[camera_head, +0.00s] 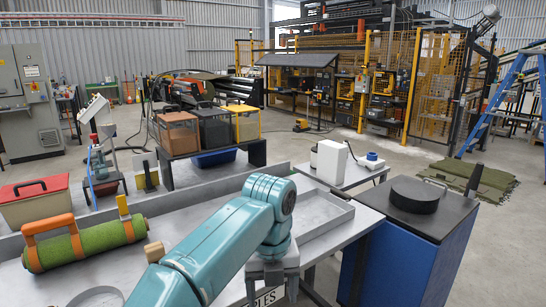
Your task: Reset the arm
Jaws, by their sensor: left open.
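My left arm (215,240), teal, reaches in from the bottom and bends down at its wrist over the front edge of the grey metal table (150,228). My left gripper (271,286) points down at the table's front edge, in front of a sign whose visible letters read "PLES". It is open, and I see nothing held in it. The fingertips are partly lost at the bottom of the view. A green turf roll (88,246) with an orange handle and bands lies on the table at the left, apart from the gripper. My right gripper is not in view.
A red-lidded box (35,200) stands behind the turf roll. A shallow metal tray (322,222) is right of my wrist. A blue cabinet (390,265) with a black round item (415,194) stands at the right. A white box (331,162) sits on a side table behind.

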